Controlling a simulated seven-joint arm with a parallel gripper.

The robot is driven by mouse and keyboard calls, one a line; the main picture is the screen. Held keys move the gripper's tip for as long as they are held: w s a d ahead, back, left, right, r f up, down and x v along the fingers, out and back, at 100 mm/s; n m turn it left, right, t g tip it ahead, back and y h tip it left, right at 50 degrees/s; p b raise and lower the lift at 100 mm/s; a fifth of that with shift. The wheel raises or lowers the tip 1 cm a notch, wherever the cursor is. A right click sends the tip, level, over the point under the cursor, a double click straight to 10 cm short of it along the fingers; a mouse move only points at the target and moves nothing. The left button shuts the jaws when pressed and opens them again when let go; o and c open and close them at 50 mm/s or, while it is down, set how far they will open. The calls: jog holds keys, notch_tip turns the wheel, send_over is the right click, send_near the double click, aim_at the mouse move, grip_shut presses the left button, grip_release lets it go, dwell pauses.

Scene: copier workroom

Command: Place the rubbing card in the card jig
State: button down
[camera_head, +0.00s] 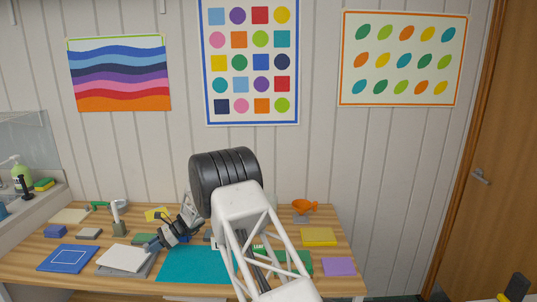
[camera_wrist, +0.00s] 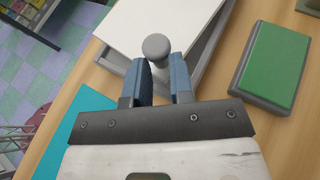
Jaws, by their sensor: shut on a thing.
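The rubbing card, a white flat plate (camera_wrist: 135,22) with a round grey knob (camera_wrist: 156,46), shows in the wrist view. It also shows in the head view (camera_head: 120,256) at the table's left front. My gripper (camera_wrist: 162,75) is shut on the knob, with one blue finger on each side. In the head view my gripper (camera_head: 152,246) is at the card's right edge. A grey tray-like piece, apparently the card jig (camera_head: 139,270), lies under the card and shows along its right side (camera_wrist: 212,42). The card overlaps it; whether it rests inside the jig I cannot tell.
A green pad on a grey base (camera_wrist: 273,58) lies close to the right of the jig in the wrist view. A teal mat (camera_head: 190,266) lies right of the jig, and a blue mat (camera_head: 66,258) lies left of it. Several small items stand behind.

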jog(key=shift+w+d+r, duration=0.1)
jog(key=shift+w+d, duration=0.05)
jog(key=shift+d, duration=0.05)
jog(key=shift+d+r, duration=0.1)
dwell(0.4)
